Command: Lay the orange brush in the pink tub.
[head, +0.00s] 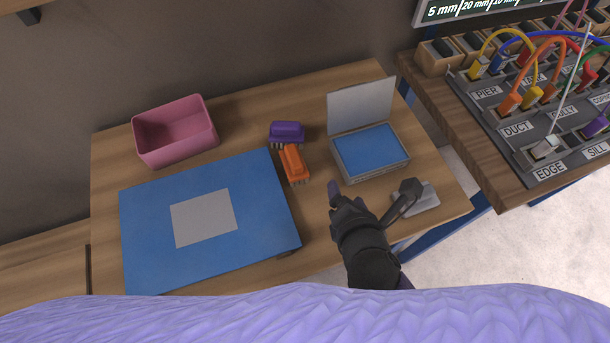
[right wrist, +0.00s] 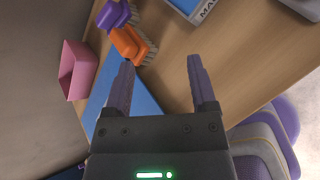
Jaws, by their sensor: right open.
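The orange brush (head: 294,164) lies on the wooden table, just right of the blue board, bristles on its side. It also shows in the right wrist view (right wrist: 126,42), beyond the left fingertip. The pink tub (head: 175,131) stands at the table's back left and looks empty; the right wrist view shows it at the left (right wrist: 76,70). My right gripper (head: 334,190) is over the table, right of and nearer than the orange brush. In the right wrist view its fingers (right wrist: 160,80) are spread with nothing between them. My left gripper is not in view.
A purple brush (head: 286,132) lies just behind the orange one. A blue board with a grey square (head: 204,217) covers the front left. An open box with a blue pad (head: 370,150) and a dark-handled grey item (head: 412,195) stand right. A socket panel (head: 540,110) is beyond.

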